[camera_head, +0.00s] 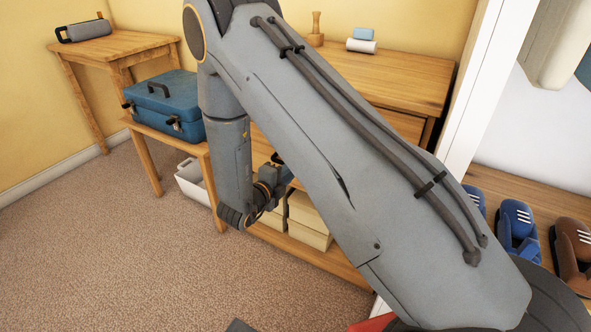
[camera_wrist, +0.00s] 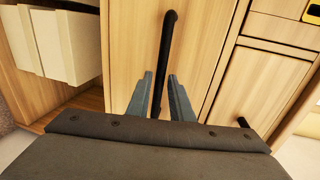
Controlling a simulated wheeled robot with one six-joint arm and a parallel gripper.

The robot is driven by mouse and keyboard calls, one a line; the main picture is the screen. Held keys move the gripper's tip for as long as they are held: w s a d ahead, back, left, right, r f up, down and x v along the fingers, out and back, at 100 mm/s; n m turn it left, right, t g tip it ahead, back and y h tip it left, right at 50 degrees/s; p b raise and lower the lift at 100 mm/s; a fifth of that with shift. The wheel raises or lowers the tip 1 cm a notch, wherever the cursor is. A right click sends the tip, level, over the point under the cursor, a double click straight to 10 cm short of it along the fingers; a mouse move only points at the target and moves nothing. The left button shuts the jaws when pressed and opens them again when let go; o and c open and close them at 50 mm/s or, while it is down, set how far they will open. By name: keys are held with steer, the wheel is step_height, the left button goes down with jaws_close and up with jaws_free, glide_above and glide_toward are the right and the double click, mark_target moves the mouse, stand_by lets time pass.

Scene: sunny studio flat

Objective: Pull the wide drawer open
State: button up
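In the wrist view, a wooden front panel (camera_wrist: 195,45), which looks like the wide drawer's front, carries a long dark bar handle (camera_wrist: 168,40). The handle runs nearly upright in that picture. My gripper (camera_wrist: 160,85) is open, with one blue-grey finger on each side of the handle. A gap shows at the right finger; the left finger looks close to the bar. I cannot tell whether either touches it. The panel looks closed. In the head view, my gripper (camera_head: 273,174) is low in front of the wooden cabinet (camera_head: 415,80), and my arm hides the drawer front.
Cream boxes (camera_head: 308,220) sit on the low shelf; they also show in the wrist view (camera_wrist: 65,45). A blue case (camera_head: 165,103) rests on a wooden bench at left, above a white bin (camera_head: 190,182). Shoes (camera_head: 517,228) stand at right. Carpet (camera_head: 130,240) in front is clear.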

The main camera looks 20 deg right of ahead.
steer(key=shift+x, duration=1.4)
jaws_close()
